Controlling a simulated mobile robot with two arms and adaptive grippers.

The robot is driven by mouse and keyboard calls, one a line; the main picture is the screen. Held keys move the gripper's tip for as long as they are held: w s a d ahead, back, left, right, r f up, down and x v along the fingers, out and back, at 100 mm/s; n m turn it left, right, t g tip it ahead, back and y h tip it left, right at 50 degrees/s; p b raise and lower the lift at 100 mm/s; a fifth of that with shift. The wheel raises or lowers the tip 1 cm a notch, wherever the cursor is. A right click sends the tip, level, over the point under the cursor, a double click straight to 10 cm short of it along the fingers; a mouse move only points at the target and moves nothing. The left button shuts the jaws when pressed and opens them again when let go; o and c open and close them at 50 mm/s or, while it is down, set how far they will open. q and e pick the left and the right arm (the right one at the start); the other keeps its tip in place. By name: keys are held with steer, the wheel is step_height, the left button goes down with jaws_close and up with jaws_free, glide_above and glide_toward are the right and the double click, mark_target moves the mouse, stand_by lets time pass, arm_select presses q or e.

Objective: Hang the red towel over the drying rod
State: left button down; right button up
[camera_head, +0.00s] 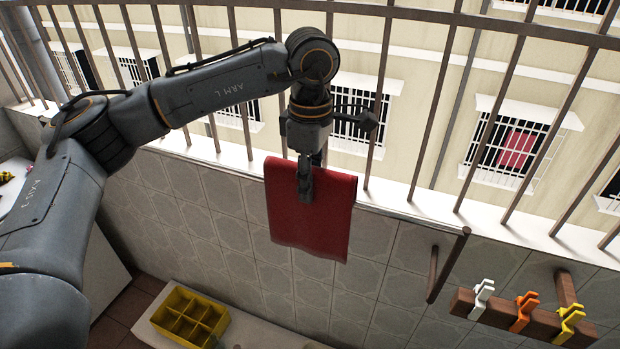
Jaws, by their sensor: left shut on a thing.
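The red towel (325,222) hangs from my left gripper (305,190) in front of the tiled wall, as a flat, slightly tilted panel. My left gripper points down and is shut on the towel near its top edge. A thin pale rod (410,217) runs along the wall just below the ledge, from the towel's right edge to a brown wooden bracket (449,265). The rod's left part is hidden behind the towel. I cannot tell whether the towel touches the rod. My right gripper is not in view.
Metal railing bars (428,125) rise from the white ledge (400,195) behind the towel. A wooden rack (500,309) with white, orange and yellow clips juts out at lower right. A yellow divided crate (188,318) stands low at the left. The space under the towel looks clear.

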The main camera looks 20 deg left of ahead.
arm_select(q)
steer(key=shift+f+b, duration=1.4)
steer(key=shift+f, duration=0.55)
steer(key=c, duration=0.9)
jaws_free()
steer(key=shift+r, duration=0.1)
